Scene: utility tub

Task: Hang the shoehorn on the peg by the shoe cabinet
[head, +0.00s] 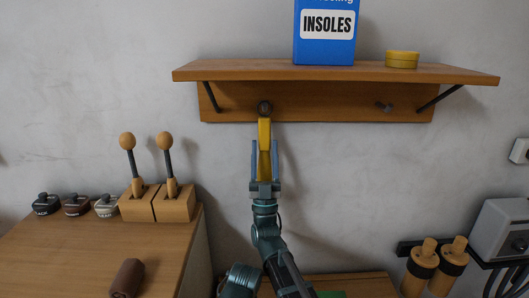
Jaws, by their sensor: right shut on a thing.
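My right gripper (264,173) points up toward the wall shelf and is shut on the yellow shoehorn (264,136). The shoehorn stands upright, its top end just below a dark round shape (265,107) on the shelf's back board. I cannot tell whether this shape is a peg's end, a loop on the shoehorn, or both, nor whether the shoehorn touches the peg. A second, bare metal peg (384,106) sticks out at the right of the board.
The wooden wall shelf (225,75) carries a blue insoles box (324,47) and a yellow tin (402,60). Wooden-handled brushes (420,266) hang lower right.

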